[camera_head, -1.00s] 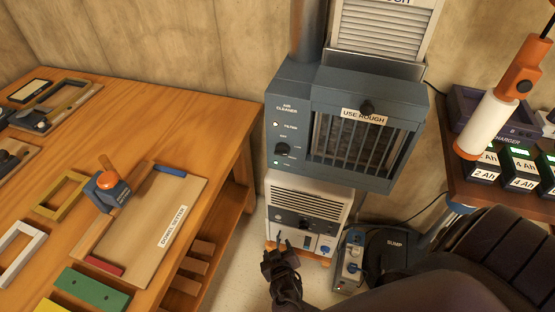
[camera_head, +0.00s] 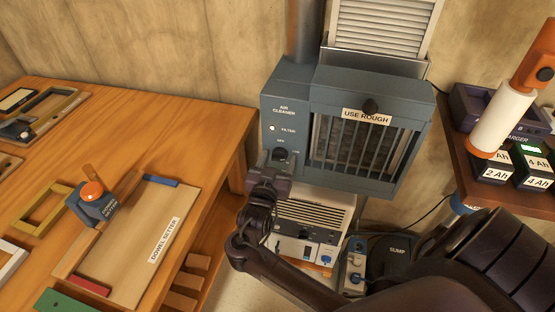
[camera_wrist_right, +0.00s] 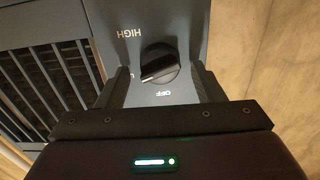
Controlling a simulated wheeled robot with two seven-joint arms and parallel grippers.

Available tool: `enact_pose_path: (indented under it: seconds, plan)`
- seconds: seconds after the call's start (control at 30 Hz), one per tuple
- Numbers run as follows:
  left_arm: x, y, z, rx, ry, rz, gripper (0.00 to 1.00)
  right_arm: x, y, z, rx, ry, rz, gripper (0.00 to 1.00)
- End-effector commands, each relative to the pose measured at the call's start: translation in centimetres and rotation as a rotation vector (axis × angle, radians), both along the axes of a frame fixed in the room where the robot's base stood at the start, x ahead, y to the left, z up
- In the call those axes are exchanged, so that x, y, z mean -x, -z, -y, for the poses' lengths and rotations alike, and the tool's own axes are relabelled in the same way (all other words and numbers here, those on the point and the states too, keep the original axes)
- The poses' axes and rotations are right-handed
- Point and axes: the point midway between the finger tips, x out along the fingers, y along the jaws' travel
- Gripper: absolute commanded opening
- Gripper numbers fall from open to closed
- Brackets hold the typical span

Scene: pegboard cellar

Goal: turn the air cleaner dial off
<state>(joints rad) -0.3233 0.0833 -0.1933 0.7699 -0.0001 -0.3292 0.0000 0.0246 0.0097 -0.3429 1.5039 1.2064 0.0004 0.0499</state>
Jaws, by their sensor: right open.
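The grey-blue air cleaner (camera_head: 290,98) hangs on the wall in the middle of the head view. Its black dial (camera_head: 281,154) is low on the left of its front, under the word OFF. My right gripper (camera_head: 270,172) is just below and in front of the dial. In the right wrist view the dial (camera_wrist_right: 160,64) shows between the two open fingers of the gripper (camera_wrist_right: 162,75); I cannot tell if they touch it. There its ridge slants, with the lower left end toward a mostly hidden label, not straight at OFF. My left gripper is out of view.
A cream unit (camera_head: 318,218) stands under the air cleaner. The wooden bench (camera_head: 215,125) with a dowel setter board (camera_head: 150,235) is at left.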

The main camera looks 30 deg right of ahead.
Motion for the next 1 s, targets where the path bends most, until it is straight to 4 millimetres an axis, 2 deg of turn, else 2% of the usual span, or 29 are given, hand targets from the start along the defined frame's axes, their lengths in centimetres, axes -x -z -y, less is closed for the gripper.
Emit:
enact_pose_path:
  seconds: [0.33,0.67,0.9,1.0]
  plan:
    - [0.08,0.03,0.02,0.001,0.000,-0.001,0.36,-0.35,0.01,0.36,-0.001,-0.001,0.000,0.60]
    - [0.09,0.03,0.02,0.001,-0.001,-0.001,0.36,-0.32,0.02,0.34,-0.001,-0.001,-0.001,0.18]
    - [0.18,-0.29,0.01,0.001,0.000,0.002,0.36,-0.33,-0.07,0.32,0.013,-0.001,-0.017,0.18]
    - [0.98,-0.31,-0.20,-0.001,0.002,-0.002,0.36,-0.34,-0.18,0.33,0.035,-0.001,-0.042,0.18]
